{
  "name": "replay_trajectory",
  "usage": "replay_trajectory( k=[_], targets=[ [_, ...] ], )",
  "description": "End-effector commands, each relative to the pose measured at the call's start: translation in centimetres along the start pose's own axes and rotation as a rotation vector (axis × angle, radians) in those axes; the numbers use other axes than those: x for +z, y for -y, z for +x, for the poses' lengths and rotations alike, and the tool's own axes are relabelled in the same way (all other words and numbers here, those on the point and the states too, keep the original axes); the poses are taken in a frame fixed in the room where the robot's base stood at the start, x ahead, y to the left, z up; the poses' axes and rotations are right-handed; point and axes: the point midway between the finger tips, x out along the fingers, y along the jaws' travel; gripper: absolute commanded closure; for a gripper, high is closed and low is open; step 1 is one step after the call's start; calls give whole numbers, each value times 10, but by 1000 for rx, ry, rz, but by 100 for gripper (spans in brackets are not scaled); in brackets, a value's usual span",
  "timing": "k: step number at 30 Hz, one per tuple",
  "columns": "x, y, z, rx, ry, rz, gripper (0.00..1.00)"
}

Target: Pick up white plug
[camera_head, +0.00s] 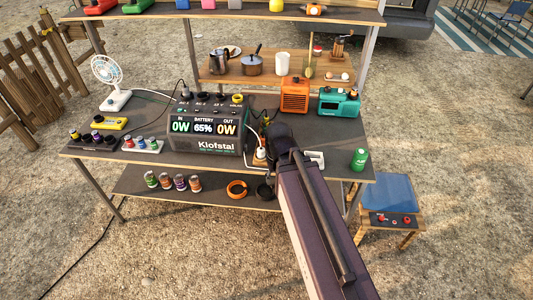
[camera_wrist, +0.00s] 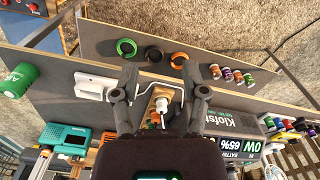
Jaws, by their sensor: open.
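The white plug (camera_wrist: 157,109) stands on a small wooden block (camera_wrist: 148,98) in the wrist view, with a pale cable arching around it. My gripper (camera_wrist: 160,82) is open, its two fingers spread to either side of the plug, with nothing held. I cannot tell how far the fingertips are above the block. In the head view the plug (camera_head: 261,154) shows just left of my arm, beside the power station. My arm hides most of the gripper there.
The Klofstal power station (camera_head: 208,124) stands close left of the plug. A white switch-like plate (camera_head: 315,159) and a green can (camera_head: 359,159) lie to the right. An orange radio (camera_head: 295,95) and a teal machine (camera_head: 339,103) stand behind. A lower shelf (camera_head: 215,193) holds rings and small cans.

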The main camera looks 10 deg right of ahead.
Motion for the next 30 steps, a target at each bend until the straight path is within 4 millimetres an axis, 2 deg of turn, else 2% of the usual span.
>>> replay_trajectory(
  k=[9,12,13,17,20,23,30],
  targets=[
    [0,0,0,0,0,0,43],
    [-2,0,0,0,0,-2,13],
    [-4,0,0,0,-1,-4,11],
    [-22,0,2,-4,-7,-28,11],
    [-48,5,5,-8,-17,-65,11],
    [-85,6,9,-15,-30,-123,11],
    [-190,4,19,-26,-75,-300,11]
  ],
)
